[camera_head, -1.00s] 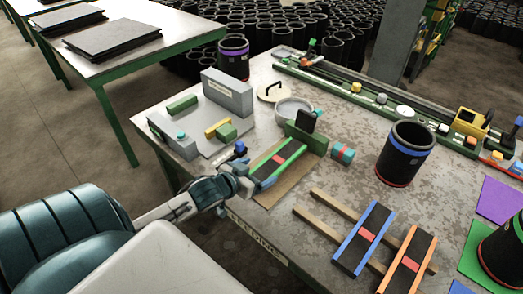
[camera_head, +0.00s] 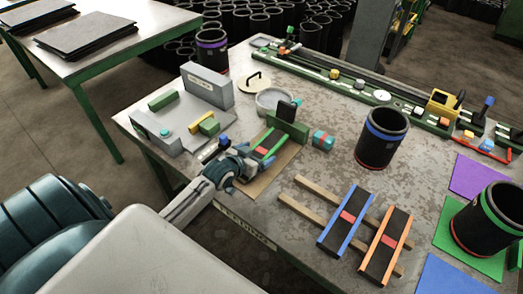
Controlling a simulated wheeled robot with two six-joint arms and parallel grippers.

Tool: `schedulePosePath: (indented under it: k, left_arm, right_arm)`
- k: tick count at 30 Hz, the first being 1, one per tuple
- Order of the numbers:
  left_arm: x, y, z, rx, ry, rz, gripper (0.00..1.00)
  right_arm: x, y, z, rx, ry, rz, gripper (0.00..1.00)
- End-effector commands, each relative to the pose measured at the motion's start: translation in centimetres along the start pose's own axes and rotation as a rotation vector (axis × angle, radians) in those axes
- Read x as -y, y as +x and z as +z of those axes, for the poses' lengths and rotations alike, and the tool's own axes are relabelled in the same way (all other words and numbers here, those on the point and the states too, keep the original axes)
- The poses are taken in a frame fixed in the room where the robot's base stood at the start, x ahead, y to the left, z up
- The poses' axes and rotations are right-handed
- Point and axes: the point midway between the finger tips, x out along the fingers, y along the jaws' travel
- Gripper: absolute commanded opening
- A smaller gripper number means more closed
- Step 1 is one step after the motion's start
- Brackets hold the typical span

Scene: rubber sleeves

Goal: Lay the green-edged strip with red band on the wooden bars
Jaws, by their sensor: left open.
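The green-edged strip with red band (camera_head: 264,151) lies on a brown board (camera_head: 284,170), its far end by a green block (camera_head: 289,131). My left gripper (camera_head: 242,167) is open at the strip's near end and hides part of it; I cannot tell whether it touches. Two wooden bars (camera_head: 299,209) lie on the table to the right. A blue-edged strip with red band (camera_head: 346,218) and an orange-edged strip with red band (camera_head: 387,243) lie across them. The bars' left ends are bare. My right gripper is not in view.
A grey fixture (camera_head: 206,88) stands behind my left gripper. A teal cylinder with a red band (camera_head: 322,140) lies beside the green block. A black sleeve with a blue ring (camera_head: 383,138) stands behind the bars. The table between board and bars is clear.

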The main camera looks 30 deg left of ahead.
Motion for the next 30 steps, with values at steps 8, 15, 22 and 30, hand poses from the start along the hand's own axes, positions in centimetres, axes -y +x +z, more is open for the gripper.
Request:
schedulePosePath:
  k: [8, 15, 22, 30]
  left_arm:
    - [-0.04, 1.34, 0.02, -0.001, 0.0, 0.0, 0.89]
    - [-0.03, 1.31, 0.03, 0.0, 0.0, 0.0, 0.62]
    - [-0.03, 1.3, 0.01, -0.001, 0.0, 0.0, 0.36]
    - [0.01, 1.15, -0.39, -0.001, 0.0, 0.0, 0.36]
  right_arm:
    - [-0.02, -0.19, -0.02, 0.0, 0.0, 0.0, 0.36]
    - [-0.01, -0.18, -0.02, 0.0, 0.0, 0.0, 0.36]
    - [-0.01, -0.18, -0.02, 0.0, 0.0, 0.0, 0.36]
    - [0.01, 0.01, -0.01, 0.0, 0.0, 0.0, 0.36]
